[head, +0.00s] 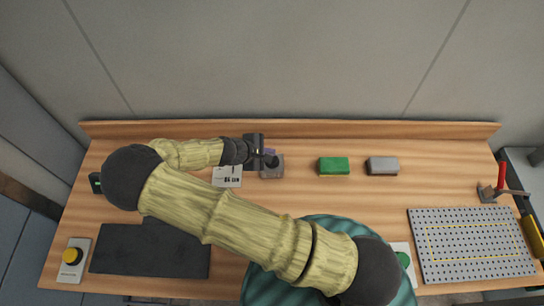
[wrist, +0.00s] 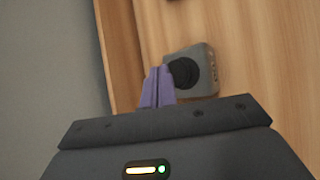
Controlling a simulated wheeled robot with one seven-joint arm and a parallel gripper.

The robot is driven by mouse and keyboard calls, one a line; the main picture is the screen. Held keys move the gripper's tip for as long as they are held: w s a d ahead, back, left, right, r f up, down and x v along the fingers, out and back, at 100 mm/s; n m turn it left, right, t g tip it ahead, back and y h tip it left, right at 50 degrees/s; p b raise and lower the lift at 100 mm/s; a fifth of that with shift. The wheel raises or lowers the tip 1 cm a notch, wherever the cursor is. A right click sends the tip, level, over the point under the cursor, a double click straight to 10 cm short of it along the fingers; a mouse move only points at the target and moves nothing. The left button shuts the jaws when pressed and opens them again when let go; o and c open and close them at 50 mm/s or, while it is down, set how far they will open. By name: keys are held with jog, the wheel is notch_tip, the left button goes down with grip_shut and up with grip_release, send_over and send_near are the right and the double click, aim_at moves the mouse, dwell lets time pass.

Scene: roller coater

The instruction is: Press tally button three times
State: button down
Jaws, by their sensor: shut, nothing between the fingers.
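A small grey box with a round black button (head: 277,172) stands near the back middle of the table, apparently the tally button. It also shows in the wrist view (wrist: 206,78), with its black button facing up and faint marks on its side. My gripper (head: 269,152) is at the back edge of this box in the head view and partly covers it. In the wrist view my gripper's purple fingers (wrist: 158,88) are together and empty, beside the black button. I cannot tell whether they touch the box.
A printed card (head: 229,177) lies left of the box. A green block (head: 334,166) and a grey block (head: 383,165) lie to its right. A yellow button (head: 72,256) is front left by a dark mat (head: 150,252). A perforated plate (head: 470,245) lies at the right.

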jog(key=shift+r+p, duration=1.95)
jog(key=shift+r, duration=0.6)
jog(key=shift+f, duration=0.1)
dwell(0.6)
jog(key=shift+s+d, duration=0.1)
jog(key=shift+d, duration=0.1)
jog(key=s+d+r+m+g+y+b, duration=0.2)
jog(key=s+d+r+m+y+b, duration=0.5)
jog(key=s+d+r+m+b, duration=0.3)
jog(key=s+d+m, duration=0.1)
jog(key=d+m, duration=0.3)
jog(key=m, duration=0.1)
jog(key=shift+s+r+m+g+y+b, duration=0.3)
jog(key=shift+s+r+m+b, duration=0.05)
jog(key=shift+s+r+m, duration=0.05)
jog(key=shift+d, duration=0.2)
